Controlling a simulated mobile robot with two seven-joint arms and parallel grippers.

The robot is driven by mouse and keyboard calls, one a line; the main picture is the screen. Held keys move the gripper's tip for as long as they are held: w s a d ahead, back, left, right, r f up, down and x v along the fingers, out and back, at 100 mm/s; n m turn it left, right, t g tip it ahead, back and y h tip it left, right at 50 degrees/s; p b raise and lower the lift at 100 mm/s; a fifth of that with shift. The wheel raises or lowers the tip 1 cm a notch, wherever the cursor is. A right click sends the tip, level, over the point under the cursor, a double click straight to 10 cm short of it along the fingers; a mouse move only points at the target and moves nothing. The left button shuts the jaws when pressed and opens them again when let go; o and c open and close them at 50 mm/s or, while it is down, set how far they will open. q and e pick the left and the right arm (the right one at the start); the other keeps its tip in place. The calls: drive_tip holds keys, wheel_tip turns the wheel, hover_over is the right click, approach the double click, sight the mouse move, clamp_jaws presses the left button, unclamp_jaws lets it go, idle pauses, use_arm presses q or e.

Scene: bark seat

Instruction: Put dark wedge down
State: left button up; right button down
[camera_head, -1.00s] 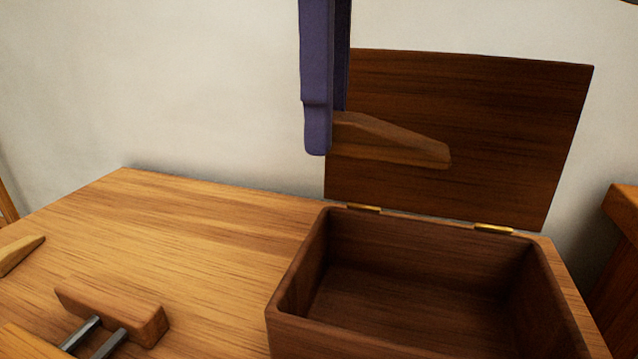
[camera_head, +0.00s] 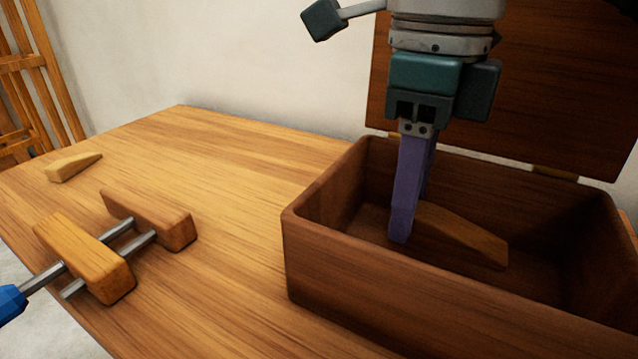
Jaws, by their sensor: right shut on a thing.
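The dark wedge (camera_head: 465,236) is a brown tapered wooden piece inside the open box, low near its floor. Its thick end is between the purple fingers of my right gripper (camera_head: 405,232), which reach down into the box from above and are shut on it. Its thin end points right. Whether the wedge touches the box floor I cannot tell. The dark wooden box (camera_head: 345,262) stands at the right of the table with its lid (camera_head: 575,85) raised at the back. My left gripper is not in view.
A light wedge (camera_head: 73,167) lies at the table's left. A wooden clamp (camera_head: 85,258) with metal bars and a blue handle lies at the front left. The table (camera_head: 235,170) is clear between clamp and box. A wooden frame stands beyond the left edge.

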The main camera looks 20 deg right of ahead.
wheel_tip(320, 180, down, 4)
drive_tip(key=shift+f+b, duration=0.2)
drive_tip(key=shift+b, duration=0.25)
drive_tip(key=shift+f, duration=0.15)
drive_tip(key=c, duration=0.5)
unclamp_jaws()
drive_tip(key=shift+c, duration=0.2)
drive_tip(key=shift+r, duration=0.65)
wheel_tip(320, 180, up, 10)
drive_tip(key=shift+p, duration=1.25)
drive_tip(key=shift+r, duration=0.55)
